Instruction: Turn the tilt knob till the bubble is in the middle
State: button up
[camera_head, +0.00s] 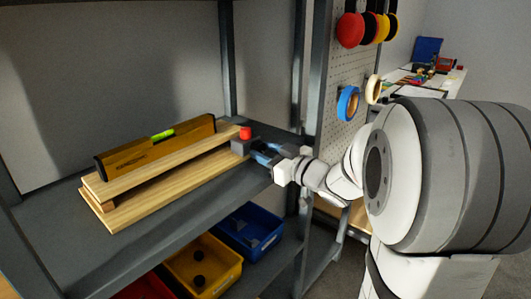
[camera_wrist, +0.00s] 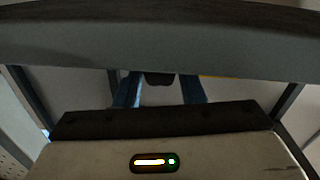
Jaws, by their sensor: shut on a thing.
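A yellow spirit level (camera_head: 155,148) with a bright green vial (camera_head: 162,134) stands on the upper of two wooden boards (camera_head: 160,190). The bubble is too small to make out. At the boards' right end is a grey block (camera_head: 239,147) with a red piece (camera_head: 245,132) on top. My gripper (camera_head: 262,155) reaches this end from the right. In the wrist view, the blue fingers of my gripper (camera_wrist: 160,92) are on both sides of a dark tilt knob (camera_wrist: 159,79) and shut on it. The knob is hidden in the head view.
The boards lie on a grey shelf (camera_head: 205,200) between metal posts. Below are a blue bin (camera_head: 250,232), a yellow bin (camera_head: 200,268) and part of a red bin (camera_head: 145,288). A pegboard (camera_head: 345,75) with ear muffs and tape rolls is behind my arm.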

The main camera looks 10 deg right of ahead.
jog(key=n+b, duration=0.2)
jog(key=shift+f+b, duration=0.35)
jog(key=shift+f, duration=0.05)
jog(key=shift+n+b, duration=0.8)
jog(key=shift+n, duration=0.1)
jog(key=shift+r+n, duration=0.25)
jog(key=shift+n, duration=0.15)
jog(key=o, duration=1)
